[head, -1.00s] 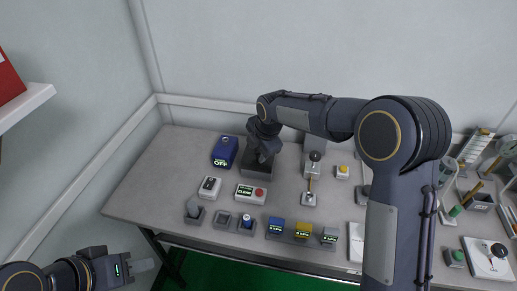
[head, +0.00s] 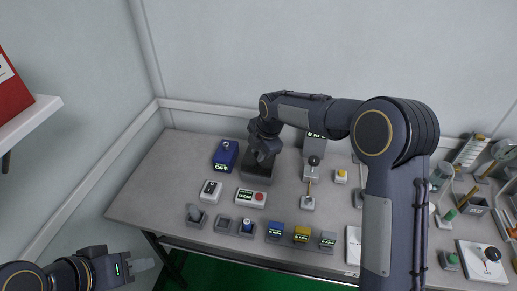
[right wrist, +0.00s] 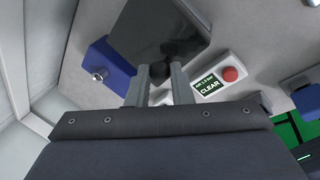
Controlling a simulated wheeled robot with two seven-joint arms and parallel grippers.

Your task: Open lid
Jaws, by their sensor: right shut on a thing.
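A dark box (head: 250,171) with a dark lid (right wrist: 150,22) stands at the back left of the table. In the right wrist view, a round black knob (right wrist: 161,72) sits at the lid's near edge, between my right gripper's two fingers (right wrist: 160,84). The right gripper (head: 264,156) is shut on this knob in the head view too, where the arm partly hides the box. Whether the lid is raised I cannot tell. My left gripper (head: 143,265) hangs empty at the lower left, off the table's front edge; its finger gap is not clear.
A blue OFF device (head: 225,155) stands left of the box. A CLEAR panel with a red button (head: 251,197) is in front of it. Several small testers line the front edge (head: 275,231). A lever stand (head: 313,170) is to the right. A shelf with a red binder is at far left.

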